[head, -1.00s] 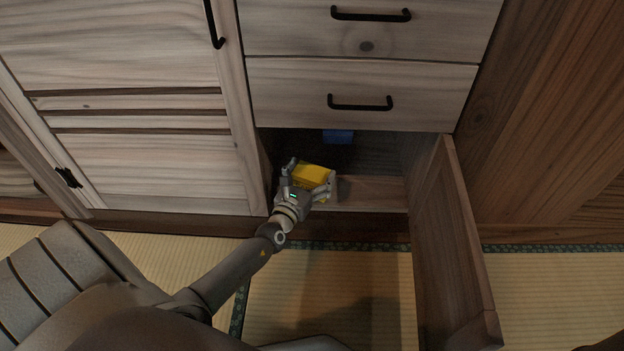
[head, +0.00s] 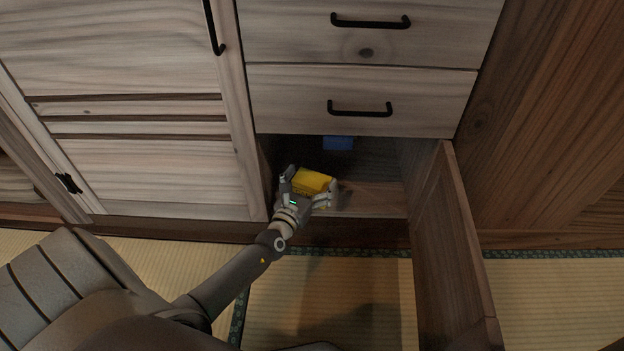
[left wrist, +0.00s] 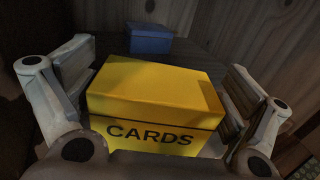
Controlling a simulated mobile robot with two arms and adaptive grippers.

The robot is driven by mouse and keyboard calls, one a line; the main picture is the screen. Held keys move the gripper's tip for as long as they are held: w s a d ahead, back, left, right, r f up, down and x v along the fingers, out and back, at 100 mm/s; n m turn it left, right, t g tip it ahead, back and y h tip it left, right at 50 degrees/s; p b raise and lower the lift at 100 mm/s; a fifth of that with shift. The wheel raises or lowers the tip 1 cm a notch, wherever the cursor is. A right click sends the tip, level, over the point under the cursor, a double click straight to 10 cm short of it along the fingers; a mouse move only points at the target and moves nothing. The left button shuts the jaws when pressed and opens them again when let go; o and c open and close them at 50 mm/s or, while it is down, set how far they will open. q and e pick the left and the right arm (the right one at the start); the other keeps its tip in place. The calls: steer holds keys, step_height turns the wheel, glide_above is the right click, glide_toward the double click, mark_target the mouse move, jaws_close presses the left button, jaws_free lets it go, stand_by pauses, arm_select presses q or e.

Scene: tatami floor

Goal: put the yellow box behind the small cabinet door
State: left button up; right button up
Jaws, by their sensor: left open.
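The yellow box (head: 313,181), marked CARDS, sits inside the open small cabinet compartment (head: 375,195), near its front left. It also shows in the left wrist view (left wrist: 155,95), between my fingers. My left gripper (head: 309,187) is open around the box, one finger on each side; a gap shows at least beside the left finger in the left wrist view. The small cabinet door (head: 448,250) stands swung open on the right. My right gripper is not in view.
A blue box (head: 338,143) lies deeper in the compartment, behind the yellow one. Two drawers with black handles are shut above. A larger closed door (head: 150,170) is on the left. Tatami floor lies in front.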

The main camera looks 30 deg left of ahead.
arm_select(q)
steer(key=s+d+p, duration=0.2)
steer(key=s+p, duration=0.2)
steer(key=s, duration=0.7)
steer(key=shift+s, duration=0.35)
